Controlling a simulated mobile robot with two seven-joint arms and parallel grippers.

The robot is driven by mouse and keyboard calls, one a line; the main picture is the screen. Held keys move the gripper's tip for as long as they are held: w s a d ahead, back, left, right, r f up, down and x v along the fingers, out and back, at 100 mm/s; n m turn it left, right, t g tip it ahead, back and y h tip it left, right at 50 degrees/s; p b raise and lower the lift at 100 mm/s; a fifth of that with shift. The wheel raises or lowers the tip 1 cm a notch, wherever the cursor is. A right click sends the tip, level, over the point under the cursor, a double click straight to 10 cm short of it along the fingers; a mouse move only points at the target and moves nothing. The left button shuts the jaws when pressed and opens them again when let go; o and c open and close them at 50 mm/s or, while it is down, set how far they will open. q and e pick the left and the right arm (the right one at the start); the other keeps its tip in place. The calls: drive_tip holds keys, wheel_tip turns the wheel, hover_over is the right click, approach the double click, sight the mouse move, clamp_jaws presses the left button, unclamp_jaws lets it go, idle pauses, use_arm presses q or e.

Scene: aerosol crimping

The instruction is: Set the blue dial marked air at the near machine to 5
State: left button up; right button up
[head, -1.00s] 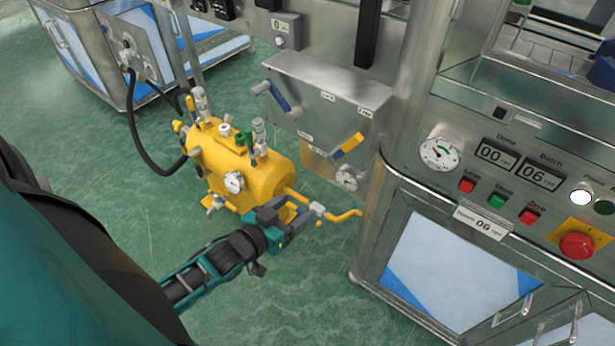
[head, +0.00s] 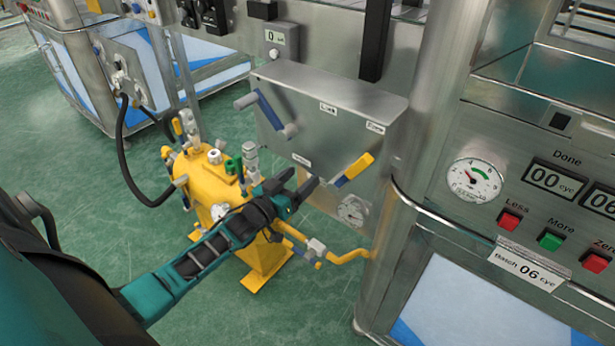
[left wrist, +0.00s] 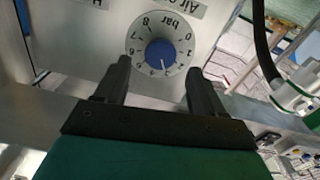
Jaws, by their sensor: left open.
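The blue dial (left wrist: 160,52) is in the left wrist view, at the centre of a round white scale marked in bar. The scale appears upside down, and the dial's pale mark seems to point near 3. Part of an "Air" label shows above it. My left gripper (left wrist: 160,68) is open, its fingers either side of the dial's lower part in the picture; I cannot tell whether they touch it. In the head view my left gripper (head: 299,186) is below the steel box; I cannot make out the dial there. My right gripper is not in view.
The steel box (head: 330,100) carries a blue-handled lever (head: 268,112) and a yellow-handled lever (head: 355,168) close to my gripper. A yellow tank (head: 205,185) with pipes stands behind my forearm. A rounded steel column (head: 420,130) and a button panel (head: 550,215) are at right.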

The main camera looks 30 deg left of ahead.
use_arm(q)
drive_tip(key=shift+w+d+b, duration=0.15)
drive_tip(key=shift+w+b, duration=0.3)
drive_tip(key=shift+w, duration=1.45)
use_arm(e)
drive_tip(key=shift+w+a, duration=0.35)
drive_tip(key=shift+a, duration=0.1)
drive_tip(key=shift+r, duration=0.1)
use_arm(q)
drive_tip(key=shift+c, duration=0.2)
drive_tip(key=c, duration=1)
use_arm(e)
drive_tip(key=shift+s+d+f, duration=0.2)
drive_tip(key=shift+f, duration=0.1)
